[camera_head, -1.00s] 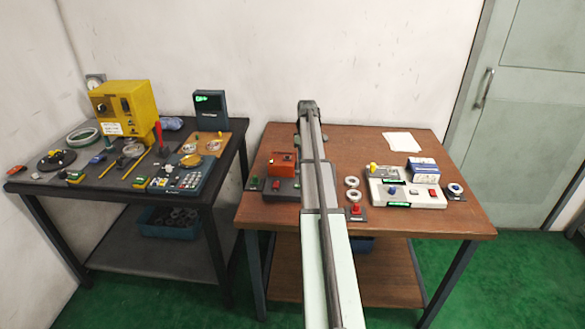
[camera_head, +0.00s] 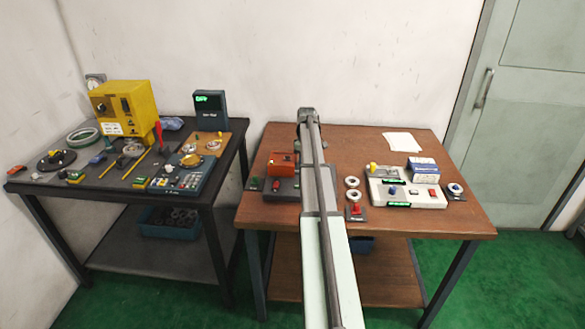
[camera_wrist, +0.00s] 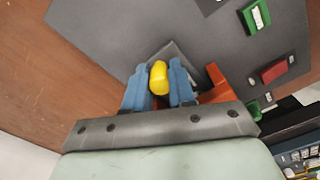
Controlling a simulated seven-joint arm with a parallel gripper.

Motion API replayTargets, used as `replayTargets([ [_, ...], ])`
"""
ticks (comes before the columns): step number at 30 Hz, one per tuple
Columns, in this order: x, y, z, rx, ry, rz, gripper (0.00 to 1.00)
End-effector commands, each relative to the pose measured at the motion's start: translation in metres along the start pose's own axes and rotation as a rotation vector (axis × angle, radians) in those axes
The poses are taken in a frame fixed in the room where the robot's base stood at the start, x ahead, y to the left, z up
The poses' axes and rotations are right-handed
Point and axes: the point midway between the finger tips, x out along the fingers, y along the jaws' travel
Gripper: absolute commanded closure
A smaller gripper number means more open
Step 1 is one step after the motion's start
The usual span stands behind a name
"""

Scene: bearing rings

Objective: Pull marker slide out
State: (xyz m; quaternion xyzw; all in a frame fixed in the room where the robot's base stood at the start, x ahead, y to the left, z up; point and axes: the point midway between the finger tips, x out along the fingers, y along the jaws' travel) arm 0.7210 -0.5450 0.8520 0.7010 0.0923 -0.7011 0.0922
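In the wrist view, a yellow knob (camera_wrist: 159,78) sits between the two blue fingers of my gripper (camera_wrist: 159,80). Both fingers appear to touch its sides, so my gripper looks shut on it. I take this knob as the handle of the marker slide; the slide itself is mostly hidden behind the fingers. A grey plate (camera_wrist: 205,45) lies beyond, and an orange part (camera_wrist: 216,84) is just right of the fingers. In the head view, an orange-red block unit (camera_head: 282,164) stands left of my arm. My arm hides my gripper there.
The grey plate carries a green part (camera_wrist: 256,17) and a red part (camera_wrist: 274,70). Right of my arm on the brown table (camera_head: 340,140) are pale rings (camera_head: 352,182), a red button (camera_head: 355,208) and a white panel (camera_head: 405,194). A dark bench (camera_head: 215,165) with tools stands left.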

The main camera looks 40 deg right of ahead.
Motion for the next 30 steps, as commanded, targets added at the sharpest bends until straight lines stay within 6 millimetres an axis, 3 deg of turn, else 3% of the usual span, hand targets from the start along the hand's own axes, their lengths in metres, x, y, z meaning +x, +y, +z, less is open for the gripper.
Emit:
replayTargets([
  [4, 0.000, 0.000, 0.000, 0.000, 0.000, 0.000, 0.98],
  [30, 0.000, 0.019, 0.033, 0.001, 0.000, 0.001, 0.98],
])
